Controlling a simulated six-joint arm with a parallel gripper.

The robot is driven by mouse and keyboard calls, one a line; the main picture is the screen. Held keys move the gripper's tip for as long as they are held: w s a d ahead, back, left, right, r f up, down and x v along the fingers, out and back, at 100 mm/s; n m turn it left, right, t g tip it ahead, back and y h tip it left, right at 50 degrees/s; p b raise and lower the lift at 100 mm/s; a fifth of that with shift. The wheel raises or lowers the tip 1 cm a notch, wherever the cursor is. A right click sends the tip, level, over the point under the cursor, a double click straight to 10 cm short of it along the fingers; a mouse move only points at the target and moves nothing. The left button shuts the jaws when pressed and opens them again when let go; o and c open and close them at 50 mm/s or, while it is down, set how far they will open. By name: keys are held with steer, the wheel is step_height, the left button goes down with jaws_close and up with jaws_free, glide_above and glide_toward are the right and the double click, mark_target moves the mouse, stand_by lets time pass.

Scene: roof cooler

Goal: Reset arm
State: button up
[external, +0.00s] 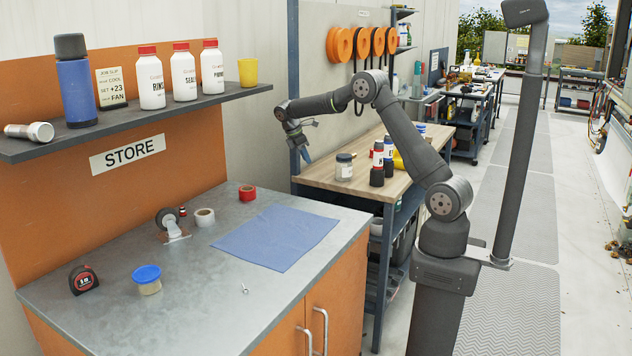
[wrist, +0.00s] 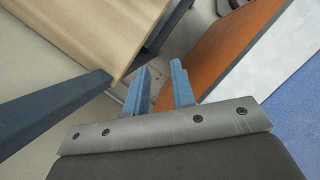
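My gripper (external: 306,158) hangs at the end of my raised, bent arm, above the gap between the grey-topped STORE counter and the wooden workbench. In the wrist view its two blue fingers (wrist: 160,90) stand apart with nothing between them. Below the fingers the wrist view shows the floor, the edge of the wooden bench at upper left and the orange side of the counter at right. My gripper touches nothing that I can see.
The shelf (external: 140,112) holds several bottles. A dark post (external: 293,90) stands close to my gripper. Jars stand on the wooden bench (external: 330,179).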

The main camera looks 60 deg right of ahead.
steer(key=shift+s+d+n, duration=0.2)
steer(key=shift+d, duration=0.7)
steer(key=shift+s+d+n, duration=0.15)
steer(key=shift+d+n, duration=0.05)
steer(key=shift+d, duration=0.65)
